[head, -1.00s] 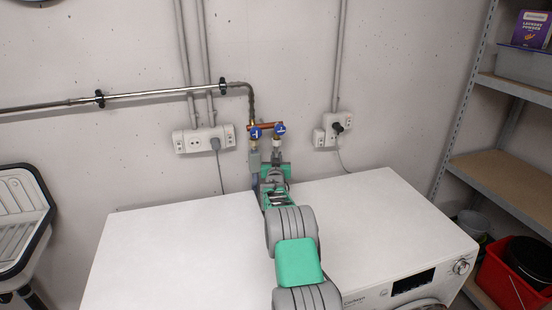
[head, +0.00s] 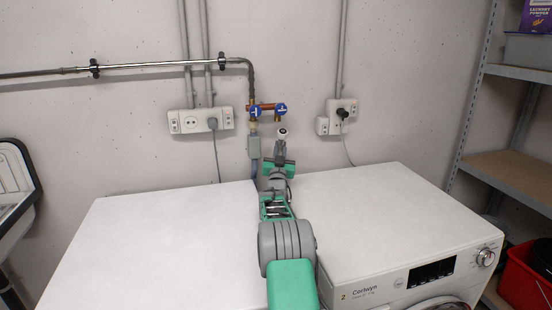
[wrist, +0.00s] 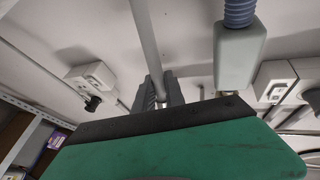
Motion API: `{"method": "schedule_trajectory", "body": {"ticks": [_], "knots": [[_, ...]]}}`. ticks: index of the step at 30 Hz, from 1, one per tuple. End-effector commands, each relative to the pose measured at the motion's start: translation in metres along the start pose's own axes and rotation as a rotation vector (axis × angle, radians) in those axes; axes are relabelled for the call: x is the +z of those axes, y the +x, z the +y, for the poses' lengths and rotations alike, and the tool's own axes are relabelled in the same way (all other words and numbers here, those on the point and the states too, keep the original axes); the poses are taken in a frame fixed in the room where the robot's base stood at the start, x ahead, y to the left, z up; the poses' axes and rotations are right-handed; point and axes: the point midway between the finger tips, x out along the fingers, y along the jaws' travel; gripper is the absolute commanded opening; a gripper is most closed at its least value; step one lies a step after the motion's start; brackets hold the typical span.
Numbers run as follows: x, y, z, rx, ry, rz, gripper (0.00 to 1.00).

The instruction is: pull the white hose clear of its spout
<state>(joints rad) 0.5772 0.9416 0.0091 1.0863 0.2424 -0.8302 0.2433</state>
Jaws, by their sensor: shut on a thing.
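The white hose (wrist: 145,45) runs through my gripper (head: 281,151), whose grey fingers are shut on it. In the head view its white end nut (head: 282,133) stands just above the fingers, with its dark open mouth showing. The right-hand spout (head: 278,118) hangs below a blue-handled tap. The nut looks apart from the spout, a little below it and nearer to me. In the wrist view the fingers (wrist: 163,92) close around the hose beyond my green gripper body. The hose's lower run is hidden behind the machines.
A second hose with a grey box (head: 254,146) hangs from the left tap (head: 255,111), close beside my gripper. Two white-topped machines, left (head: 160,235) and right (head: 375,205), stand below my arm. Sockets (head: 201,121) flank the taps. Shelves (head: 510,170) stand at right.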

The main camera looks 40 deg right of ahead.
Motion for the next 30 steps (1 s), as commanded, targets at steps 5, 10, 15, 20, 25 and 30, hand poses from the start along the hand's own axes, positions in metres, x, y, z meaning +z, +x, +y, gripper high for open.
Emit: {"method": "schedule_trajectory", "body": {"ticks": [5, 10, 15, 20, 25, 30], "knots": [[0.000, 0.000, 0.000, 0.001, 0.000, -0.001, 0.00], [0.000, 0.000, 0.000, 0.001, 0.000, -0.001, 0.19], [0.000, 0.000, -0.001, -0.001, 0.000, -0.001, 0.33], [0.000, 0.000, -0.002, -0.001, 0.000, -0.001, 0.37], [-0.002, 0.001, -0.002, -0.001, 0.001, 0.000, 0.37], [-0.026, 0.010, -0.005, -0.001, 0.002, 0.004, 0.37]]}}
